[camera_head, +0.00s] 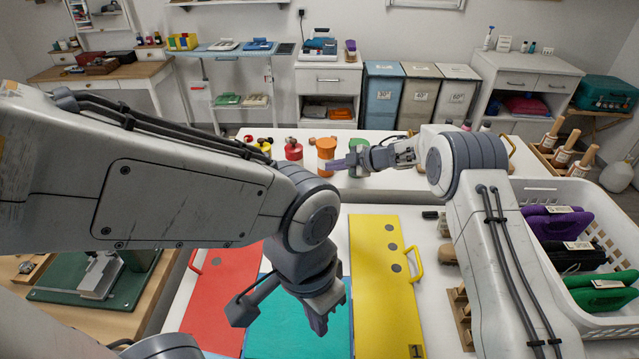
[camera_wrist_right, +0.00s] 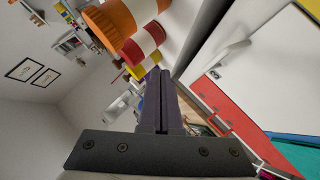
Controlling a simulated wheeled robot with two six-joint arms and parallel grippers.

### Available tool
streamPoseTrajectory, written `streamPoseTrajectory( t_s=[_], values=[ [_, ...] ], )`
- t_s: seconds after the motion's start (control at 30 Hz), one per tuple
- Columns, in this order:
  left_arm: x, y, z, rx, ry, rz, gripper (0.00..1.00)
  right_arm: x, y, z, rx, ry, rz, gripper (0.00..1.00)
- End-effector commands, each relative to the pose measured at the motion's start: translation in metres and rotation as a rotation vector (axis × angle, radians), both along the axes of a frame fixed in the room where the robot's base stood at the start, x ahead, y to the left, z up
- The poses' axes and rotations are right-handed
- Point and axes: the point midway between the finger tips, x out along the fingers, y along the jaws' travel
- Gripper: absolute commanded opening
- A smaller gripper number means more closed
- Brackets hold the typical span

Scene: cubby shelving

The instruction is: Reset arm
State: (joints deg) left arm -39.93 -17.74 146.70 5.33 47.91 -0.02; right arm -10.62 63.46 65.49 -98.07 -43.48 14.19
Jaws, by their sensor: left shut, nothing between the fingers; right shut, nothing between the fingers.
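My left gripper (camera_head: 321,322) points down over the teal panel (camera_head: 300,333) at the front of the white table. Its fingers are shut with nothing visible between them. My right gripper (camera_head: 334,164) reaches left over the back part of the table, beside an orange container (camera_head: 325,148) and a green one (camera_head: 359,146). It is shut and empty. In the right wrist view its dark purple fingers (camera_wrist_right: 160,95) lie together, with orange (camera_wrist_right: 112,22) and red-and-white (camera_wrist_right: 145,42) containers beyond them. I cannot tell whether the fingers touch any container.
A red panel (camera_head: 222,300) and a yellow panel (camera_head: 372,300) with a handle flank the teal one. A white basket (camera_head: 600,325) with purple, black and green items stands at right. Red containers (camera_head: 293,148) stand at the back left. Shelving and bins line the wall.

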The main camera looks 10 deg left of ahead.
Motion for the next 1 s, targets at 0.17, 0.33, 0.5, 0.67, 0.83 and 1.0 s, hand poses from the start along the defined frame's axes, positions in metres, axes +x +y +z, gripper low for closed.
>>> streamPoseTrajectory(
  t_s=[0.17, 0.33, 0.5, 0.67, 0.83, 1.0],
  values=[
    [0.000, 0.000, -0.004, -0.001, -0.001, 0.000, 0.00, 0.006, -0.016, 0.015, 0.000, -0.001, -0.002, 0.00],
    [0.000, 0.000, -0.004, -0.001, -0.001, 0.000, 0.00, 0.007, -0.019, 0.021, 0.001, -0.001, -0.006, 0.00],
    [0.000, 0.000, -0.004, -0.001, -0.001, 0.000, 0.00, 0.010, -0.005, 0.061, 0.033, -0.026, -0.120, 0.00],
    [0.000, 0.000, -0.004, -0.001, -0.001, 0.000, 0.00, -0.006, 0.001, 0.128, 0.077, -0.015, -0.400, 0.00],
    [0.000, 0.000, -0.004, -0.001, -0.001, 0.000, 0.00, -0.071, -0.022, 0.162, 0.063, 0.118, -0.720, 0.00],
    [0.000, 0.000, -0.004, -0.001, -0.001, 0.000, 0.00, -0.184, -0.061, 0.156, -0.024, 0.359, -0.981, 0.00]
  ],
)
